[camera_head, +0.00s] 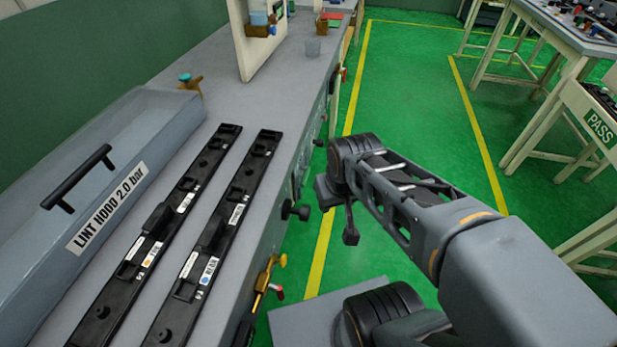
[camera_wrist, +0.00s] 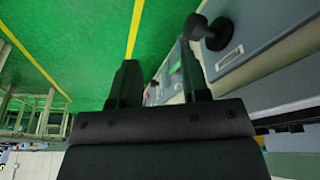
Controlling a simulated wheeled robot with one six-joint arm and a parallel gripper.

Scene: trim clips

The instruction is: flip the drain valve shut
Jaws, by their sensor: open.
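A brass valve (camera_head: 265,282) with a yellow end and a red end sits on the bench front, low in the head view. Another brass valve with a teal knob (camera_head: 187,80) stands on the bench top by the clear hood. No label shows which one is the drain valve. My gripper (camera_head: 350,237) hangs over the aisle, right of the bench front, apart from both valves. In the wrist view my gripper (camera_wrist: 158,68) shows two dark fingers spread apart with nothing between them. A black knob (camera_wrist: 212,32) lies beyond the right finger.
A black knob (camera_head: 295,211) sticks out of the bench front, left of my gripper. Two long black trim strips (camera_head: 155,235) lie on the bench beside the hood (camera_head: 140,150) labelled "LINT HOOD 2.0 bar". Green floor (camera_head: 415,75) is open right of the bench; tables stand farther right.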

